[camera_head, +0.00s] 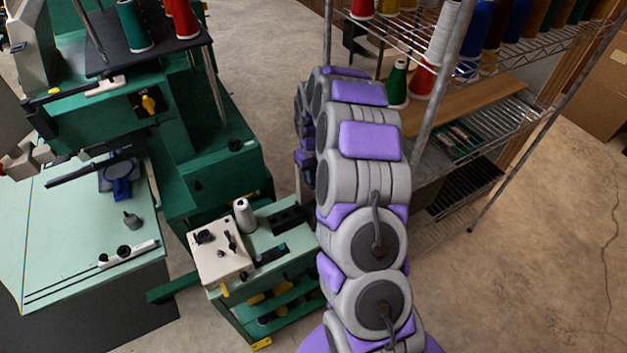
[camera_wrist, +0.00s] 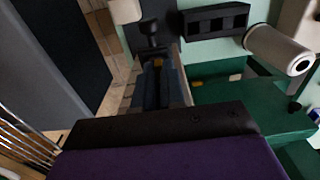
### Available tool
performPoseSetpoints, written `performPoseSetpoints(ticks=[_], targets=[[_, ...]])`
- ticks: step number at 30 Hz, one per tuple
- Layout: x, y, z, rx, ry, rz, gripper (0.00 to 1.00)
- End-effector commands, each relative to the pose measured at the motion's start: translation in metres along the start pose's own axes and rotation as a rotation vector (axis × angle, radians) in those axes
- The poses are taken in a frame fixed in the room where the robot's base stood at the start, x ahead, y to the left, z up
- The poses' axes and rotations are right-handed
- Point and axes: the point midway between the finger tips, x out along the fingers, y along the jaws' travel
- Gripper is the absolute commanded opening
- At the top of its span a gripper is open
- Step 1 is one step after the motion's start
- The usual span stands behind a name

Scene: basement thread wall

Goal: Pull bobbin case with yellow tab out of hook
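I cannot pick out a bobbin case with a yellow tab, or its hook, for certain in either view. The green sewing machine (camera_head: 215,150) stands at the left with a pale green table (camera_head: 75,225); a yellow knob (camera_head: 148,104) shows on its head. My gripper (camera_wrist: 160,72) points away from the wrist camera, with dark, narrow fingers close together above the side of a green bench. A small yellowish patch shows near the tips; I cannot tell what it is. In the head view my arm mostly hides the gripper, beside the bench's black slotted block (camera_head: 290,218).
The cone also shows in the wrist view (camera_wrist: 275,48), near the slotted block (camera_wrist: 215,21). A wire rack (camera_head: 470,140) with thread cones stands right of my arm.

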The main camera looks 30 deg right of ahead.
Motion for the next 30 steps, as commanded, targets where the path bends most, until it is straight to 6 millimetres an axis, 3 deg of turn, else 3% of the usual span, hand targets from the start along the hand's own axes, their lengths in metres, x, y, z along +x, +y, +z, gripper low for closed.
performPoseSetpoints(ticks=[9,22,30], targets=[[-0.001,0.001,0.0,0.0,0.0,0.001,0.0],[-0.028,0.0,0.0,0.0,-0.001,0.0,0.0],[-0.029,0.0,0.0,0.0,-0.001,0.0,0.0]])
